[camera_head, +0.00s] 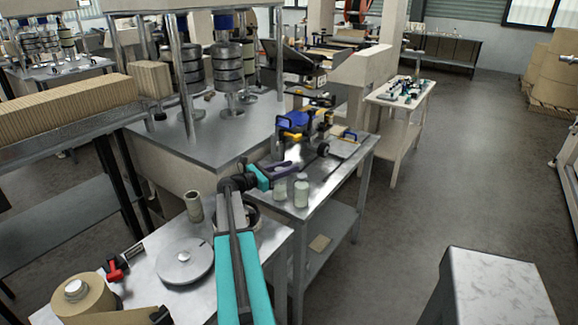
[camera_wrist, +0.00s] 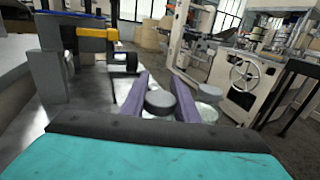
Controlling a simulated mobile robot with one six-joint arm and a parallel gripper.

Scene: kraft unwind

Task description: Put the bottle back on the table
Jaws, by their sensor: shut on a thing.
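My gripper (camera_head: 290,165) reaches out over the metal table (camera_head: 325,185), its purple fingers shut on a pale bottle (camera_head: 280,189) near the table's front end. In the wrist view the bottle's grey cap (camera_wrist: 160,102) sits between the fingers, and its body is mostly hidden by my wrist. The bottle looks upright. I cannot tell whether its base touches the tabletop. A second pale bottle (camera_head: 301,191) stands upright just to its right, outside the fingers; it also shows in the wrist view (camera_wrist: 208,103).
Tools with blue and yellow parts (camera_head: 305,125) and a black roller (camera_head: 323,149) occupy the table's far part. A nearer bench holds a round metal disc (camera_head: 184,260), a small cup (camera_head: 194,207) and a brown roll (camera_head: 84,299).

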